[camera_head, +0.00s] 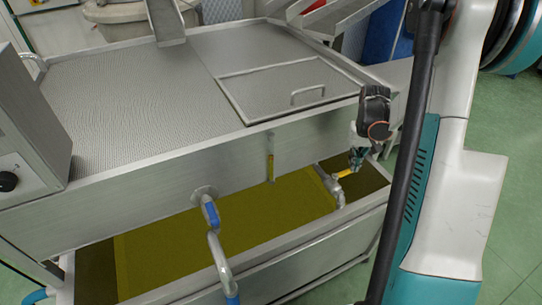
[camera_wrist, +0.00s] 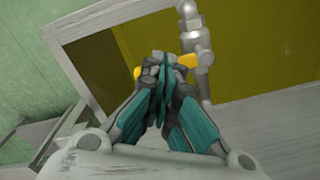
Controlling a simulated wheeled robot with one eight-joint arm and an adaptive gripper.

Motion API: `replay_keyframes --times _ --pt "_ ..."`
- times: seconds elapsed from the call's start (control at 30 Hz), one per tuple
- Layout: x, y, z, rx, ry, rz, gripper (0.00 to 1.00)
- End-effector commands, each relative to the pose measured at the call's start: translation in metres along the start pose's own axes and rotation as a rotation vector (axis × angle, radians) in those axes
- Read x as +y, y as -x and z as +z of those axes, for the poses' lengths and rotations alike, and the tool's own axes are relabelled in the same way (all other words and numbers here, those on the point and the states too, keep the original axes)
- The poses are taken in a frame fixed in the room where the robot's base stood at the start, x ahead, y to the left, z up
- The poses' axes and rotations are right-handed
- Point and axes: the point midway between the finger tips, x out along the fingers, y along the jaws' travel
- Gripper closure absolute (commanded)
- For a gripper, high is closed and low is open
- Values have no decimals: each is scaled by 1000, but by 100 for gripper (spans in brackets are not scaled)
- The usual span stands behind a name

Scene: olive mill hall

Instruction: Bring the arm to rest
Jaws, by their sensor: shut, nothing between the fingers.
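My gripper (camera_head: 356,158) hangs at the right end of the steel machine, beside a pipe valve with a yellow handle (camera_head: 345,173). In the wrist view my gripper (camera_wrist: 162,62) has its teal-and-grey fingers closed together, with nothing between them. Yellow parts of the valve handle (camera_wrist: 187,61) show on both sides of the fingertips there; whether the fingers touch the handle I cannot tell. The valve's metal pipe (camera_wrist: 204,72) rises at the right of the fingers. My arm fills the right side of the head view.
A trough of yellow-green liquid (camera_head: 240,228) lies below the machine's perforated steel top (camera_head: 140,90). A blue-handled valve (camera_head: 210,212) with a bent pipe sticks out in front. A control box (camera_head: 28,125) stands at left. Green floor (camera_head: 505,215) is open at right.

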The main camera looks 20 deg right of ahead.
Motion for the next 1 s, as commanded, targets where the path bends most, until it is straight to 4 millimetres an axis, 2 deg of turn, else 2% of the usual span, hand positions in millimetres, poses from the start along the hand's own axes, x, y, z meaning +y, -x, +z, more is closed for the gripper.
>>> replay_keyframes --times 0.1,0.53,0.63,0.77,1.0 --pt "0 9 1 -1 0 1 100" --pt "1 8 2 -2 -1 2 100" --pt "-6 15 3 3 9 2 100" --pt "-35 40 8 24 49 4 100" --pt "-116 108 38 94 164 2 100"
